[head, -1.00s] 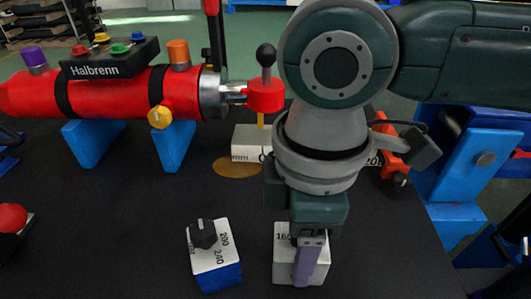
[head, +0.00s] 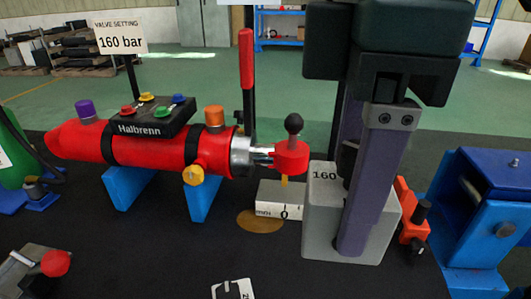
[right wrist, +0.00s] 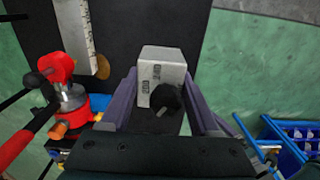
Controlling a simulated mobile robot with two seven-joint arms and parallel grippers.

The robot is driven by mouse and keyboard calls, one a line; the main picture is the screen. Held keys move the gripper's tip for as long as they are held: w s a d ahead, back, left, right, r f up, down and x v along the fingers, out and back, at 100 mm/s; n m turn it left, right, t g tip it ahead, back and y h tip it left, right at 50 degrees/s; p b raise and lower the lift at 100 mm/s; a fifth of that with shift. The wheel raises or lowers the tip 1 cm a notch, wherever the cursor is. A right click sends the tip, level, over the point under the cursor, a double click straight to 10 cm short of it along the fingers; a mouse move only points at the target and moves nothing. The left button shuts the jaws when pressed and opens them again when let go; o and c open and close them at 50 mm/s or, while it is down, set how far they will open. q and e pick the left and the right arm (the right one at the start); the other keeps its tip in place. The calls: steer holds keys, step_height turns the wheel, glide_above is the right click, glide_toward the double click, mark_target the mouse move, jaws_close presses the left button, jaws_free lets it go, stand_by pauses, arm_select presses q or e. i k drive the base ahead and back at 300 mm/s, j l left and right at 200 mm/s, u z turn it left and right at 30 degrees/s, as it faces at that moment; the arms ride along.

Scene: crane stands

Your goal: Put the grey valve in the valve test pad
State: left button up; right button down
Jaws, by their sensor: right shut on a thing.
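The grey valve (head: 321,215) is a grey block with a pale top face marked 160. A black knob shows partly behind a finger, and shows clearly in the right wrist view on the valve (right wrist: 162,68). My right gripper (head: 352,232) is shut on the valve, its purple fingers on two opposite sides. The valve looks upright and raised above the black mat. In the right wrist view my right gripper (right wrist: 160,80) has the block between its fingers. I cannot tell which thing is the valve test pad. My left gripper is not in view.
A red cylinder (head: 75,140) lies on blue stands left of the valve. Its red end piece (head: 291,158) is close to the valve. A white ruler block (head: 279,211) and brown disc (head: 255,224) are below it. A blue stand (head: 497,225) is at right.

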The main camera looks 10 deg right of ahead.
mark_target(18, 280)
steer(key=i+j, duration=0.1)
steer(key=j, duration=1)
steer(key=i+j, duration=0.15)
steer(key=j, duration=0.35)
steer(key=i+j, duration=0.1)
steer(key=j, duration=0.45)
